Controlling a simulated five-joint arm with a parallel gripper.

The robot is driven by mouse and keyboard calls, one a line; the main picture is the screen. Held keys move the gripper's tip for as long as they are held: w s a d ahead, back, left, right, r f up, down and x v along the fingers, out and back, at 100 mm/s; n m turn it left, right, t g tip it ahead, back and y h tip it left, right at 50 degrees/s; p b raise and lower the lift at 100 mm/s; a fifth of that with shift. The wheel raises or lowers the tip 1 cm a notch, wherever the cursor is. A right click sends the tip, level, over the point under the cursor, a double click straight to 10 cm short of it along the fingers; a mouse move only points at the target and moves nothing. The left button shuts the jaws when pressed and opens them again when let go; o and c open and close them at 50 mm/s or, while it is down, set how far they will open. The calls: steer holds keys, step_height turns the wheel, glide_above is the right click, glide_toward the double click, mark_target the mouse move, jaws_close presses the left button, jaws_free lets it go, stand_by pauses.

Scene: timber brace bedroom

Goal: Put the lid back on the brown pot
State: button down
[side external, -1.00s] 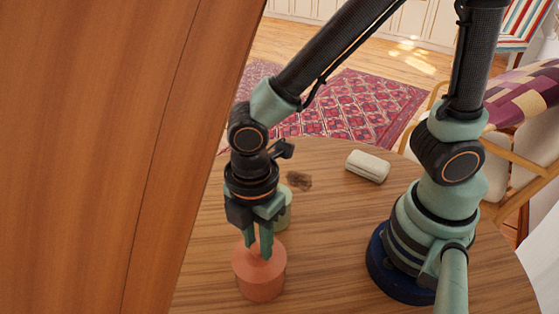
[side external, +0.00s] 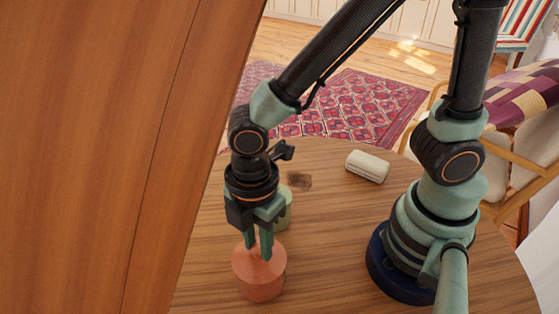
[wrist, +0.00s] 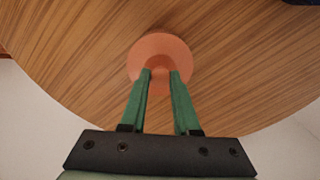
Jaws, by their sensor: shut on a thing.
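The brown pot (side external: 261,287) is a reddish terracotta colour and stands on the round wooden table, low in the side view. Its lid (side external: 247,264) is the same colour and sits over the pot's mouth, looking level. I cannot tell whether any thin gap is left between them. My gripper (side external: 260,252) points down from above and is shut on the lid's knob, which the fingers mostly hide. In the wrist view the fingers (wrist: 160,73) reach the middle of the round lid (wrist: 160,43), which hides the pot below.
A pale green cup (side external: 285,212) stands close behind my gripper, partly hidden by it. A cream rounded case (side external: 367,166) lies farther back on the table (side external: 335,225). A dark patch (side external: 300,181) marks the tabletop. A large wooden panel (side external: 110,150) blocks the left of the side view.

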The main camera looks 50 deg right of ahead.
steer(key=shift+c, duration=0.4)
jaws_free()
steer(key=shift+r, duration=0.1)
steer(key=shift+r, duration=3.45)
jaws_close()
